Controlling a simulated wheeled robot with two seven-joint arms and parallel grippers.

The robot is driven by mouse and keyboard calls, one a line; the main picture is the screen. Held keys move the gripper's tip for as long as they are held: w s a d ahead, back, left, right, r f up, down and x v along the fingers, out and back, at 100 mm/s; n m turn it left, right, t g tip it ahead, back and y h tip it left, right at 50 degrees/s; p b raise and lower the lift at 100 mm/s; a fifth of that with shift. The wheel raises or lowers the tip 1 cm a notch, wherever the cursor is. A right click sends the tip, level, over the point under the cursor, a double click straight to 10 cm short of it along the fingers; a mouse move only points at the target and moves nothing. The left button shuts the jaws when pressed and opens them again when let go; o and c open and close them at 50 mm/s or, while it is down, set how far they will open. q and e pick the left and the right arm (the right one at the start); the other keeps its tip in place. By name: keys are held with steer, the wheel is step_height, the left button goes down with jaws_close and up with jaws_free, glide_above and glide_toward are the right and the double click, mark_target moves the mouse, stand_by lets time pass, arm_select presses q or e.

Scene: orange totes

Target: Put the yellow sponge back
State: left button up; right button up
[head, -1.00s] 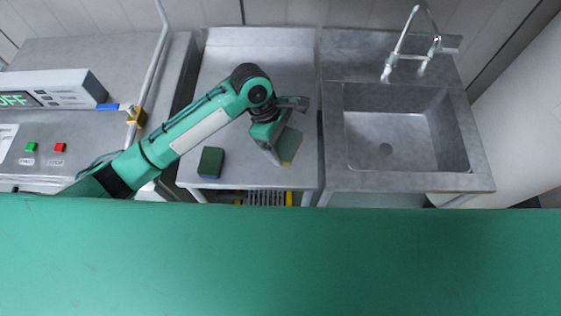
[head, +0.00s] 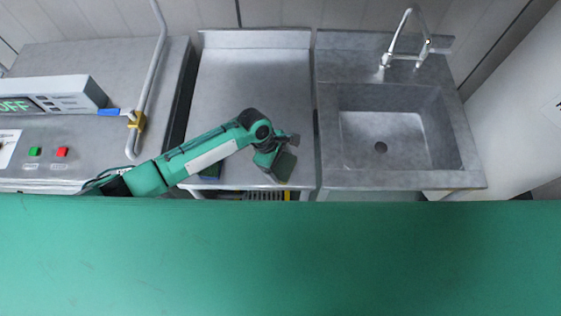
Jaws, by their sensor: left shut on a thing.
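My left gripper (head: 271,156) is shut on a sponge (head: 285,167) near the front edge of the metal table. Only a dark green face of this sponge shows now; its yellow part is out of sight. Another dark green sponge (head: 210,176) lies at the table's front left, mostly hidden behind my left arm. My right gripper is out of the picture.
The metal table (head: 250,85) is bare behind my arm. A sink (head: 385,140) with a tap (head: 403,55) stands to its right. A control panel with green and red buttons (head: 62,151) and a blue-handled valve (head: 110,112) stand at left.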

arm_select(q)
steer(key=o, duration=0.7)
steer(key=shift+f, duration=0.1)
steer(key=shift+c, duration=0.2)
steer(key=shift+o, duration=0.3)
steer(key=b+v, duration=0.3)
steer(key=v, duration=0.9)
steer(key=shift+b, duration=0.3)
